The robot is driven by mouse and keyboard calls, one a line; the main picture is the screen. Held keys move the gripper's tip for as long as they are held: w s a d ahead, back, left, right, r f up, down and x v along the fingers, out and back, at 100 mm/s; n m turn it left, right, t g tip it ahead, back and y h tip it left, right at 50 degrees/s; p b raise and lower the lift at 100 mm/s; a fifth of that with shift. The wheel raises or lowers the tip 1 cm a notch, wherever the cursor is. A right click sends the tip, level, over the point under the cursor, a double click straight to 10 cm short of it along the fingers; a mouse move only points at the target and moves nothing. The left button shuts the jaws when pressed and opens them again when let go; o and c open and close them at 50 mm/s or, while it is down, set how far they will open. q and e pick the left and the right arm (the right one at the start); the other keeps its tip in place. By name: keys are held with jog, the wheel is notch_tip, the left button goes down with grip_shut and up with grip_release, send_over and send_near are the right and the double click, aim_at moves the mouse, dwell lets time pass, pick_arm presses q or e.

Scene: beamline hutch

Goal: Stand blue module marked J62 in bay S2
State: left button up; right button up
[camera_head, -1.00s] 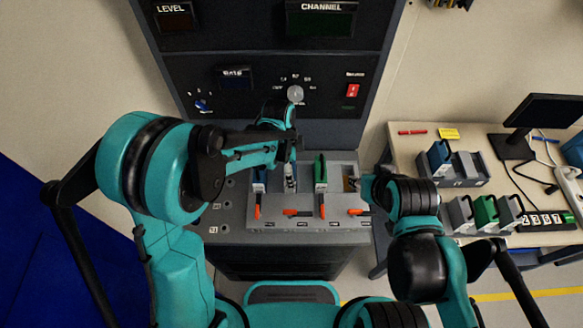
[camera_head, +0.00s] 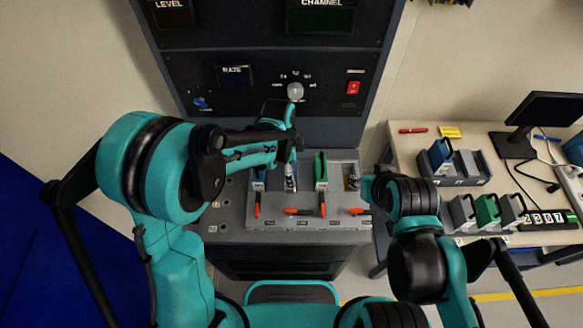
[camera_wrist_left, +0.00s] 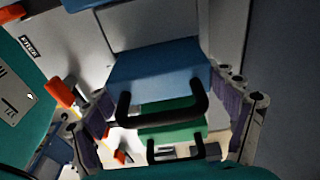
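A blue module (camera_wrist_left: 158,70) with a black handle fills the middle of the left wrist view. My left gripper (camera_wrist_left: 172,118) has its fingers apart on either side of that handle, with gaps showing. In the head view my left gripper (camera_head: 290,182) is over the second bay from the left of the grey rack (camera_head: 290,238) and mostly hides this module. The J62 marking cannot be read. Another blue module (camera_head: 259,178) stands in the leftmost bay and a green module (camera_head: 320,172) in the third.
Red levers are at the rack's front; the second bay's lever (camera_head: 297,212) lies sideways, the green module's lever (camera_head: 322,204) points forward. The right side table (camera_head: 415,143) bears a holder with a blue module (camera_head: 440,153), grey and green modules, and a monitor (camera_head: 543,110).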

pick_arm(q)
jog(key=shift+o, duration=1.4)
notch_tip(320, 180, up, 12)
jog(key=a, duration=0.1)
jog(key=shift+a, duration=0.25)
pick_arm(e)
notch_tip(320, 180, down, 7)
jog(key=b, duration=0.7)
pick_arm(q)
jog(key=s+a+f+n+t, duration=0.2)
jog(key=s+a+n+t, duration=0.1)
jog(key=s+a+n, duration=0.3)
jog(key=s+a+f+n+t+y, duration=0.1)
jog(key=s+a+n+t, duration=0.3)
jog(key=a+n, duration=0.6)
jog(key=shift+s+a+f+n, duration=0.15)
jog(key=shift+s+f+n, duration=0.25)
jog(key=shift+s+n, duration=0.8)
jog(key=shift+s, duration=0.15)
pick_arm(e)
jog(key=shift+f, duration=0.1)
